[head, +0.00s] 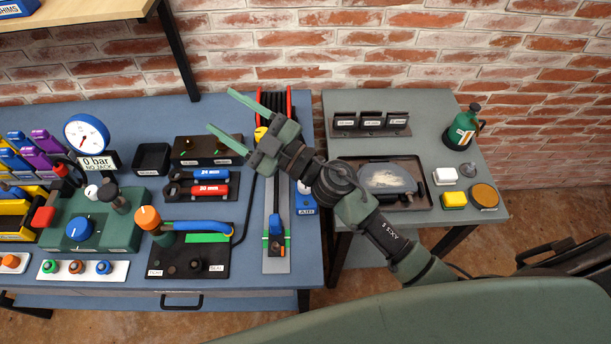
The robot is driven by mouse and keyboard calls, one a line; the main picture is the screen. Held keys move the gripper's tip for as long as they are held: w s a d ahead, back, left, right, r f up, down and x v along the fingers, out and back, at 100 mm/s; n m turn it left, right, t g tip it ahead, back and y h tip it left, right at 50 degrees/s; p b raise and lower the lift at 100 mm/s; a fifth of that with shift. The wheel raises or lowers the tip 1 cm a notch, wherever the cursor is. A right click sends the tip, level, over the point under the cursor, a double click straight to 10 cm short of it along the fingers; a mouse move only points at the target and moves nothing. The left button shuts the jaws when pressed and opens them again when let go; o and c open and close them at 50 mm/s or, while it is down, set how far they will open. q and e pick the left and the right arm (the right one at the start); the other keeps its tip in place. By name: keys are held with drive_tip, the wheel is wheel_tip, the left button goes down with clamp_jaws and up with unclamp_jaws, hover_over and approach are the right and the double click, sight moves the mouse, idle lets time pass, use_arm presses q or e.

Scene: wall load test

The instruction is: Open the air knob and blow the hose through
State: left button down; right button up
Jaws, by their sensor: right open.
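My right gripper (220,110) reaches in from the lower right with its two green fingers spread and nothing between them. It hangs above the back of the blue bench. A small blue block with a white label (307,207) sits at the bench's right side, partly behind my wrist; it may be the air knob, but its label is too small to read surely. A red reel (296,101) stands at the back, partly hidden by my gripper. A thin dark hose (247,205) curves down from near it toward a black plate. My left gripper is out of view.
The blue bench (215,108) holds a gauge (86,135), a green block with a blue knob (80,229), an orange knob (148,218) and wrenches in a holder (202,188). A grey side table (420,110) carries a tray (425,170) and a green bottle (461,130).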

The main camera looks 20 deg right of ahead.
drive_tip(key=s+a+n+g+y, duration=0.2)
drive_tip(key=a+n+g+y, duration=0.1)
drive_tip(key=a+n+g, duration=0.2)
drive_tip(key=s+a+f+n+g+h, duration=0.1)
drive_tip(key=s+f+n+g+h, duration=0.15)
drive_tip(key=f+g, duration=0.3)
drive_tip(key=s+f+n+g+h, duration=0.1)
drive_tip(key=f+n+g+h, duration=0.25)
drive_tip(key=f, duration=0.25)
drive_tip(key=w+d+f+m+h, duration=0.1)
drive_tip(key=d+h, duration=0.2)
drive_tip(key=d, duration=0.3)
drive_tip(key=w+d+f+m+g+h+p, duration=0.1)
drive_tip(key=d+f+h, duration=0.1)
drive_tip(key=d+h, duration=0.2)
drive_tip(key=w+d+f+m+h, duration=0.1)
drive_tip(key=d+h, duration=0.3)
drive_tip(key=d, duration=0.6)
drive_tip(key=shift+w+f+g, duration=0.1)
drive_tip(key=shift+f+g, duration=0.3)
drive_tip(key=shift+f, duration=0.35)
drive_tip(key=shift+f+p, duration=0.3)
wheel_tip(320, 180, down, 7)
drive_tip(key=shift+p, duration=0.8)
clamp_jaws()
